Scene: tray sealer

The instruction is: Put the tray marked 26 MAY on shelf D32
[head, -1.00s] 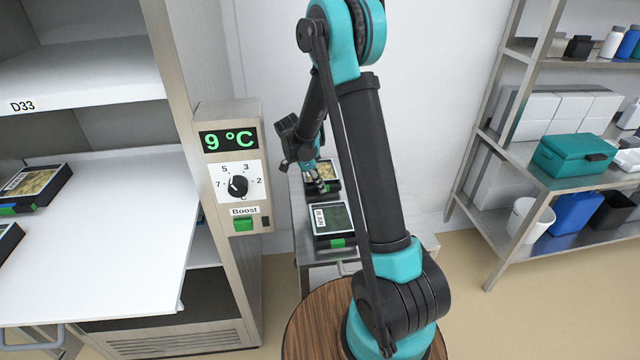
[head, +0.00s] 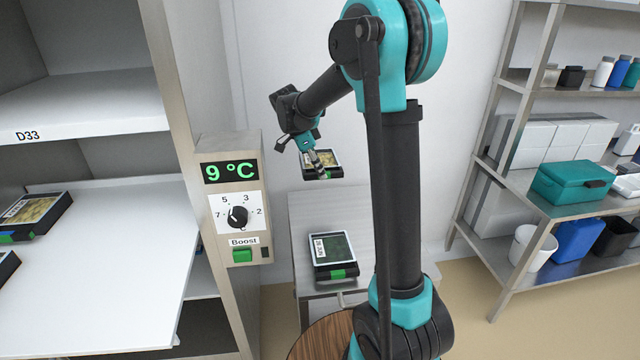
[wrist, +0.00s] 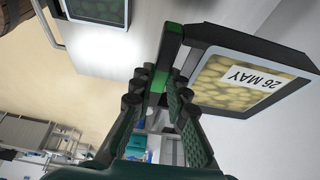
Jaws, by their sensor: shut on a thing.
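The tray marked 26 MAY is a black tray with yellowish contents under film, seen in the wrist view (wrist: 228,82) and in the head view (head: 328,160). My gripper (head: 315,162) is shut on its green-tabbed edge and holds it in the air above the steel side table. In the wrist view my gripper's fingers (wrist: 160,85) close on the green tab, and the 26 MAY label is readable. A shelf labelled D33 (head: 80,113) is at the left. No D32 label is readable in view.
A second black tray with dark green contents (head: 331,252) lies on the side table (head: 300,215). A pulled-out white shelf (head: 120,235) at the left bears trays. The control box (head: 235,195) reads 9 °C. A storage rack (head: 540,170) stands at the right.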

